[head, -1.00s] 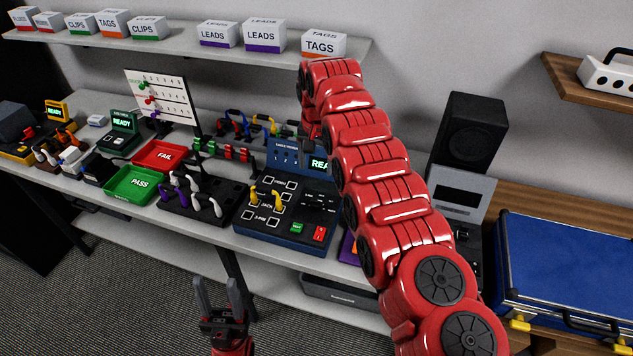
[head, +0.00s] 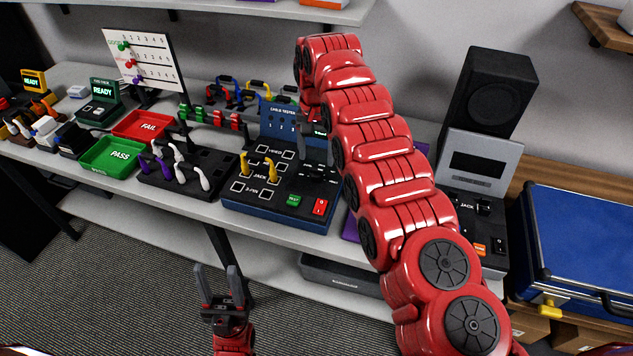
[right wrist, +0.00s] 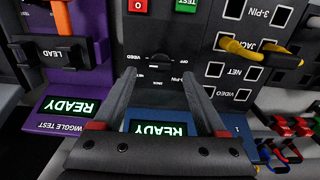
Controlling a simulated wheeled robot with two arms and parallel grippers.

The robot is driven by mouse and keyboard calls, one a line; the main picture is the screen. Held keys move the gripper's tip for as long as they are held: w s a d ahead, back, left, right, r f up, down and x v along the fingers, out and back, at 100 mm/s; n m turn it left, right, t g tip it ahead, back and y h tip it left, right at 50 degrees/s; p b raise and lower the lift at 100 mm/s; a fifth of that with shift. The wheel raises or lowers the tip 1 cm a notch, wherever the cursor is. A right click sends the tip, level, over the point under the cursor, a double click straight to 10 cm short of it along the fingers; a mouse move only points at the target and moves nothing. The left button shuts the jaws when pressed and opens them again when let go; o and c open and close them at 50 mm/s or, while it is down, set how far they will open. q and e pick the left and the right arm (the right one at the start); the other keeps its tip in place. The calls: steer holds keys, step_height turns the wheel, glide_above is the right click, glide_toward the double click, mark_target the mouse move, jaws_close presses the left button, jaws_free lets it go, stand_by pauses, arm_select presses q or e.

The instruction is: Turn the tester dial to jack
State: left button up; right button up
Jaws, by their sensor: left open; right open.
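The cable tester (head: 262,205) is a dark blue box with a black top, in the middle of the bench. Its dial (right wrist: 160,58) is a small dark knob ringed by labels including OFF, VIDEO, NET and JACK. Where it points is too dark to tell. My right gripper (right wrist: 156,78) is open and empty, pointing at the panel, its fingertips either side of the dial's label area and seemingly short of the knob. In the head view the right gripper (head: 315,135) is above the tester's screen side. My left gripper (head: 217,268) is open and empty, low in front of the bench.
Yellow leads (head: 271,171) stand in the tester's jack sockets. Green and red buttons (head: 320,207) lie near the dial. A purple wiggle tester (right wrist: 90,80) is beside it. A black block (head: 190,187) with purple and white leads stands left, near the PASS tray (head: 112,158).

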mark_target(317, 169)
steer(key=shift+w+f+p, duration=0.1)
steer(key=shift+f+p, duration=0.3)
steer(key=shift+f, duration=2.45)
steer(key=shift+c, duration=0.2)
jaws_close()
